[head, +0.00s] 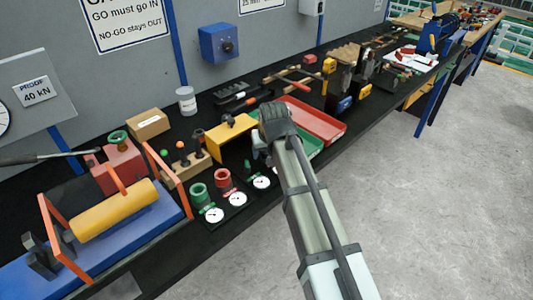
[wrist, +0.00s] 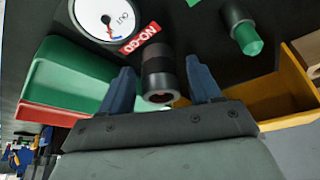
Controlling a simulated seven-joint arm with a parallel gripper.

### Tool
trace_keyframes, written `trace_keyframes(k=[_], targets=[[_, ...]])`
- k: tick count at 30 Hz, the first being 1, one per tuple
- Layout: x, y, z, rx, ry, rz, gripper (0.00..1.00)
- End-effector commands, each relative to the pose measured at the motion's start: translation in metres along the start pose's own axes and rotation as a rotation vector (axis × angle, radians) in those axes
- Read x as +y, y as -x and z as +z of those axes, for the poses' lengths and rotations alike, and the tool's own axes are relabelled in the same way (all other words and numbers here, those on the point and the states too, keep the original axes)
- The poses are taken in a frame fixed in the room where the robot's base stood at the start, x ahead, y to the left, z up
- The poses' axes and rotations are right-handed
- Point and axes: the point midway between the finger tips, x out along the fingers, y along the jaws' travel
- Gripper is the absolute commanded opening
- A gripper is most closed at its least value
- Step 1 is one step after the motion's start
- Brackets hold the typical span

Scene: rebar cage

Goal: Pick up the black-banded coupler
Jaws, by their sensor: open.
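A dark grey, hollow cylindrical coupler (wrist: 158,72) with a darker band stands in the wrist view between the two blue fingers of my gripper (wrist: 160,66). The fingers are open, one on each side, with a gap visible to each side of the coupler. I cannot tell how far down it the fingers reach. In the head view my gripper (head: 262,142) is over the bench beside the yellow bracket, and the coupler is hidden by my arm.
A green tray (wrist: 65,75) lies left of the fingers, with a red tray (head: 318,122) beyond. A yellow bracket (head: 222,141) is close on the right in the wrist view. A dial gauge (wrist: 100,18), a NO-GO label (wrist: 139,38) and a green-tipped plug (wrist: 243,32) are near.

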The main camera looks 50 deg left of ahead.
Motion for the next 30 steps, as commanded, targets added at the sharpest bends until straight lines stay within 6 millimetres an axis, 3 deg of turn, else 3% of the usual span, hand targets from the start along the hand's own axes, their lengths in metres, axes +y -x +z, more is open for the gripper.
trace_keyframes(k=[8, 27, 30], targets=[[0.0000, -0.0026, 0.0000, 0.000, 0.000, 0.000, 0.61], [0.0001, -0.0025, 0.0002, 0.000, 0.000, 0.000, 0.00], [0.0001, -0.0023, 0.0000, 0.000, 0.000, 0.000, 0.00]])
